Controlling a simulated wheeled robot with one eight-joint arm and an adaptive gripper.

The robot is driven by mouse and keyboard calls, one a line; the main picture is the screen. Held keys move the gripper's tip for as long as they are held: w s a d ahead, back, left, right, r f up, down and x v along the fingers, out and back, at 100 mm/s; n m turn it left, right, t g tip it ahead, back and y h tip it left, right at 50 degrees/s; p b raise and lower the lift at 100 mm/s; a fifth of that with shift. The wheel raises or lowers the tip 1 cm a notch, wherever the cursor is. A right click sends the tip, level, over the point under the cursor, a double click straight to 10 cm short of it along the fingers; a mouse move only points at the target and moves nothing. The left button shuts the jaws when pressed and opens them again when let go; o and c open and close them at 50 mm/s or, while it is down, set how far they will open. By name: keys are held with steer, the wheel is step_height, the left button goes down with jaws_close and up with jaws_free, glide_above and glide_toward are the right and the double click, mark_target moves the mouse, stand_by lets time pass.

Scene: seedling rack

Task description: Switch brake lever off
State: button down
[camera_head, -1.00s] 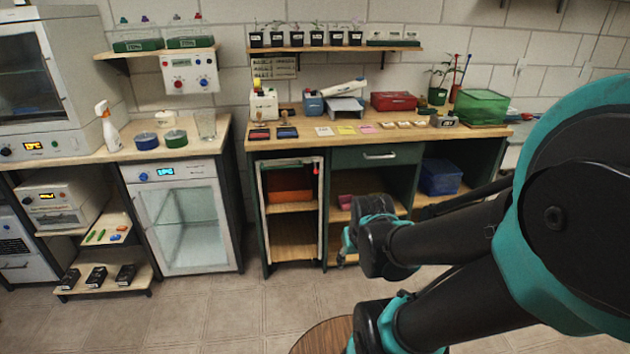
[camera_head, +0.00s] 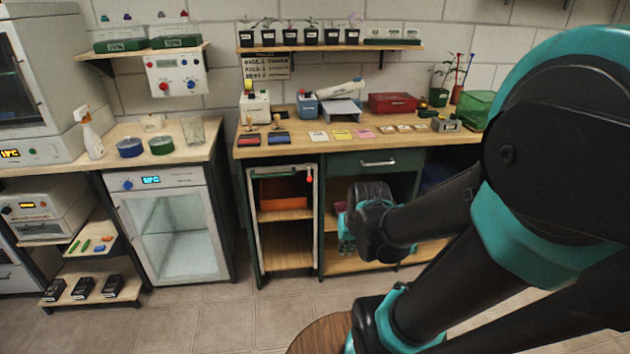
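A small red-tipped part (camera_head: 309,179), which may be the brake lever, sits at the upper right of a light-framed rack (camera_head: 251,215) under the wooden workbench (camera_head: 290,149). It is too small to tell its position. The rack has wooden shelves and an orange-red item (camera_head: 286,198) on an upper one. My gripper (camera_head: 346,236) has teal finger parts and hangs in front of the bench, to the right of and lower than the red part, apart from it in the picture. It is partly hidden by its own wrist, so its opening does not show clearly.
My arm fills the right side. A glass-door cabinet (camera_head: 173,240) stands left of the rack, with low shelves (camera_head: 95,292) holding black items further left. The bench top holds a red box (camera_head: 392,103) and small items. Bare floor (camera_head: 215,315) lies in front.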

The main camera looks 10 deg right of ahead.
steer(key=w+a+r+m+y, duration=0.1)
steer(key=w+r+m+y, duration=0.2)
steer(key=w, duration=1)
steer(key=m+t+y, duration=0.3)
steer(key=m+t, duration=0.2)
steer(key=m, duration=0.6)
glide_toward(309, 175)
steer(key=d+f, duration=0.3)
steer(key=d, duration=0.3)
steer(key=shift+w+d, duration=0.1)
steer(key=shift+w, duration=0.3)
steer(key=x, duration=0.9)
steer(key=shift+w+f, duration=0.1)
steer(key=shift+f, duration=0.15)
steer(key=shift+w+a+f, duration=0.1)
steer(key=shift+a, duration=0.4)
steer(key=shift+s+a+r, duration=0.9)
steer(key=shift+s+a, duration=0.2)
steer(key=shift+a, duration=0.05)
